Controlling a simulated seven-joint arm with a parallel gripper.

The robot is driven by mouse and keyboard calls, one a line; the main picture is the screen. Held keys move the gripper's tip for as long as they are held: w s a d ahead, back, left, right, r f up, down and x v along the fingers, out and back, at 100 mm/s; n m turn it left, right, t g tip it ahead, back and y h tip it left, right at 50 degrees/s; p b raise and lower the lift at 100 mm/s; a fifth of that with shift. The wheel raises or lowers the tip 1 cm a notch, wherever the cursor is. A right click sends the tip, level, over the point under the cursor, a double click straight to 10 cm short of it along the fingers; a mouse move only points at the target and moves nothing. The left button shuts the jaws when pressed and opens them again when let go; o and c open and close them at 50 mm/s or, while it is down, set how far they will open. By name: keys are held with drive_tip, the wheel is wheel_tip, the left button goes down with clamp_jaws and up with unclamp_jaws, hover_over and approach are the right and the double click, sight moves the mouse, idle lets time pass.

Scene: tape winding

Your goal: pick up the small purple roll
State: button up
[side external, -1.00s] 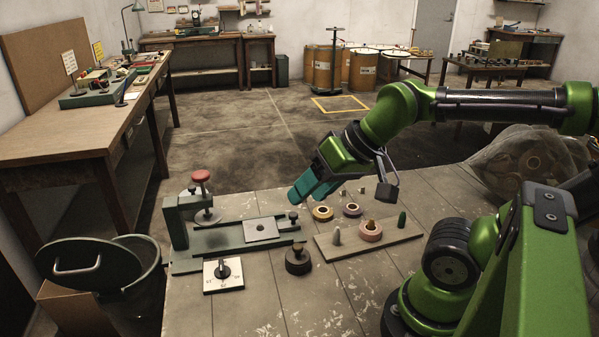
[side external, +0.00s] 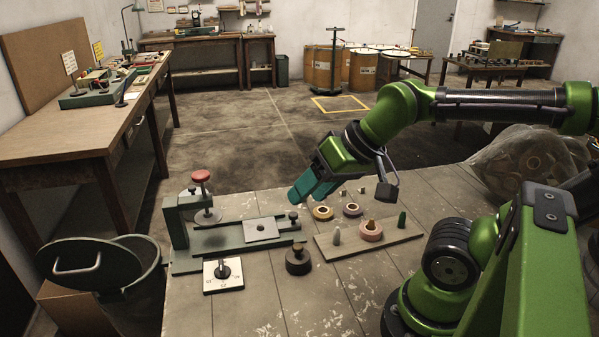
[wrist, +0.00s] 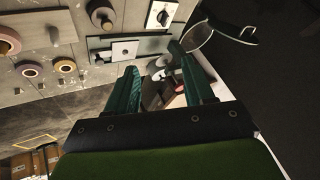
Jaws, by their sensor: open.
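The small purple roll (side external: 352,209) lies flat on the table, right of a yellowish roll (side external: 322,213). In the wrist view it appears to be the small dark-rimmed roll (wrist: 28,69) at the left, beside the yellowish roll (wrist: 65,66). My gripper (side external: 307,192) hangs tilted above the table, up and left of the purple roll and apart from it. In the wrist view its teal fingers (wrist: 155,72) are spread with nothing held between them.
A board (side external: 345,249) with upright pegs carries a larger pink roll (side external: 370,231). A green winding fixture (side external: 222,237) with a red knob stands left. A dark knobbed weight (side external: 298,261) and a white dial plate (side external: 223,275) sit in front. A bin (side external: 148,272) is beside the table.

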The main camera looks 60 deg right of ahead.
drive_tip(key=o, duration=0.7)
drive_tip(key=n+g+h, duration=0.2)
drive_tip(key=n+g, duration=0.5)
drive_tip(key=n, duration=0.3)
hover_over(353, 203)
drive_tip(key=s+a, duration=0.1)
drive_tip(key=a, duration=0.1)
wheel_tip(353, 203, down, 8)
drive_tip(key=f, duration=1.1)
drive_tip(key=shift+s+d, duration=0.1)
drive_tip(key=shift+d, duration=0.1)
drive_tip(key=shift+a+f, duration=0.2)
drive_tip(key=shift+f, duration=1.1)
drive_tip(key=shift+a+f, duration=0.2)
drive_tip(key=shift+f, duration=1.1)
